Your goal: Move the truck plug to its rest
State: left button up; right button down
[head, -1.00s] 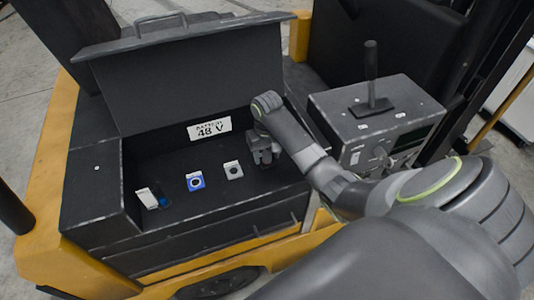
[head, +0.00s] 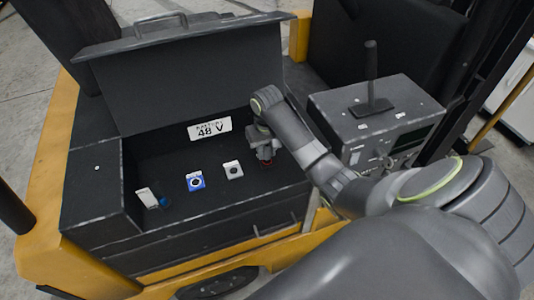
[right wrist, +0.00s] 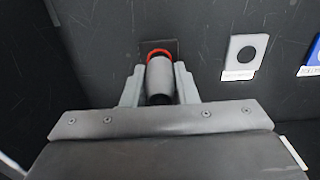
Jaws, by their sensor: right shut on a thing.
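The plug's red end shows just below the jaws in the head view (head: 266,162). In the wrist view the red end is in front of a dark square plate (right wrist: 172,46); whether it is seated or apart I cannot tell. I cannot read which fitting is the rest. My left gripper is not in view.
A white plate with a dark round hole (head: 233,170), a blue one (head: 195,181) and a white block with a blue part (head: 147,198) lie left of the gripper. The raised lid (head: 190,80) stands behind. A lever console (head: 345,115) is close on the right.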

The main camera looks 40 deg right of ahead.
jog(key=shift+r, duration=2.2)
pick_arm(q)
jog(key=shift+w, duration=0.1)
